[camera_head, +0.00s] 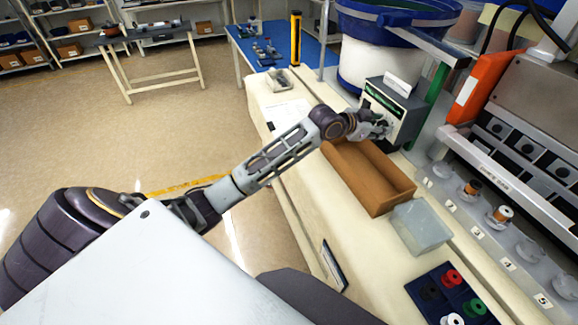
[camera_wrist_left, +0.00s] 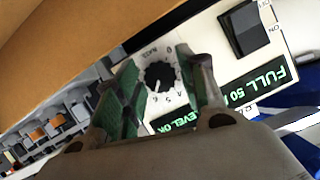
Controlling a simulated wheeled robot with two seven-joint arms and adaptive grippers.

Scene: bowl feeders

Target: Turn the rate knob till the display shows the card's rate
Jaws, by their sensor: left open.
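The grey control box (camera_head: 392,108) stands on the bench below the blue bowl feeder. The black round rate knob (camera_wrist_left: 160,76) sits on its pale face inside a numbered dial. A display (camera_wrist_left: 258,87) with green letters shows "FULL 50", its end hidden by my gripper; a second display (camera_wrist_left: 175,121) reads "LEVEL OK". My left gripper (camera_head: 378,127) is at the box's face. In the wrist view its open fingers (camera_wrist_left: 157,62) stand either side of the knob; contact cannot be told. A white card (camera_head: 398,84) stands on the box, its writing unreadable here. My right gripper is not in view.
A black switch (camera_wrist_left: 240,31) is beside the knob. The blue bowl feeder (camera_head: 395,20) rises behind the control box.

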